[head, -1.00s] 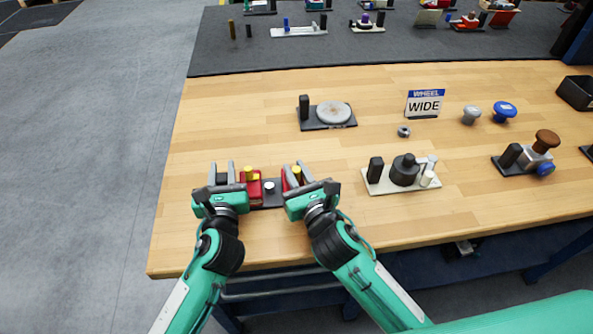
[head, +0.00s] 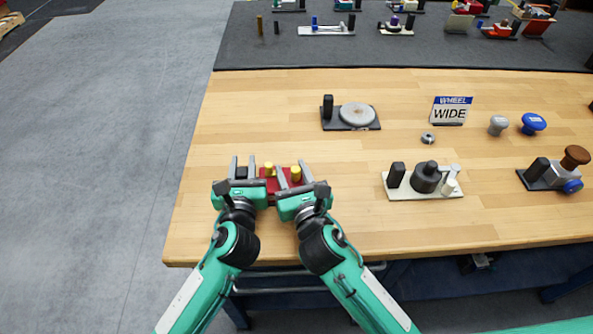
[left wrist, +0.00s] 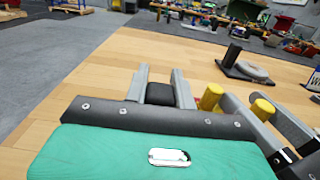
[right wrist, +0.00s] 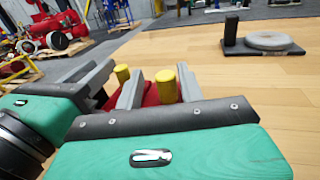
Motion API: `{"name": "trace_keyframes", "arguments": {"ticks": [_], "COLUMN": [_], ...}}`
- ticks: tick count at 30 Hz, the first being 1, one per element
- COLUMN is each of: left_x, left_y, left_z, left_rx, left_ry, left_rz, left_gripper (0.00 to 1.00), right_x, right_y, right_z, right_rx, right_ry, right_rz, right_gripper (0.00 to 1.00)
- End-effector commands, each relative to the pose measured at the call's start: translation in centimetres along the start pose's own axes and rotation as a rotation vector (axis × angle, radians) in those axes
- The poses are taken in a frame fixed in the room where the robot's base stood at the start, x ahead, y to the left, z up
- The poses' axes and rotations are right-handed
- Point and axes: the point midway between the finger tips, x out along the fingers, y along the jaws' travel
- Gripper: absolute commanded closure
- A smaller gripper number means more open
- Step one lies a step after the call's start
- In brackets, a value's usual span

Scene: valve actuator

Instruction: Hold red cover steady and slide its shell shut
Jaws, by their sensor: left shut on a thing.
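The red cover (head: 278,182) sits near the table's front edge, its two red parts close together, each with a yellow knob. My left gripper (head: 243,163) is shut on the black post (left wrist: 159,93) at the cover's left end. My right gripper (head: 294,171) stands at the right red part, fingers spread apart on either side of the right yellow knob (right wrist: 165,85). The left yellow knob (right wrist: 122,74) stands just left of the right gripper. It also shows between the grippers in the left wrist view (left wrist: 211,97). The grippers hide much of the cover and its base.
A black-and-white valve unit (head: 424,178) stands to the right. A grey disc on a dark base (head: 356,114) lies behind. A WHEEL WIDE sign (head: 451,110), a grey knob (head: 498,125) and a blue knob (head: 534,123) stand further right.

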Motion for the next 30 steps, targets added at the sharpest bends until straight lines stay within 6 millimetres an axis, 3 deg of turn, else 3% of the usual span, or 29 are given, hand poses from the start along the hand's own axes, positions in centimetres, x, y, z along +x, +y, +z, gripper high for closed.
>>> {"name": "trace_keyframes", "arguments": {"ticks": [11,24,30], "left_x": [-0.1,-0.1,-0.1], "left_y": [0.0,0.0,0.0], "left_z": [-0.7,-0.7,-0.7], "left_rx": [-0.001,-0.001,-0.001], "left_ry": [0.013,0.014,0.014], "left_rz": [0.000,0.001,0.001], "left_gripper": [1.00,1.00,1.00], "right_x": [-0.6,-8.9,-11.3], "right_y": [-0.2,-0.1,0.0], "right_z": [-0.1,-0.1,-0.1], "right_rx": [-0.002,-0.002,-0.001], "right_ry": [0.000,0.002,0.000], "right_rz": [-0.004,-0.002,-0.002], "right_gripper": [0.61,0.61,0.61]}}
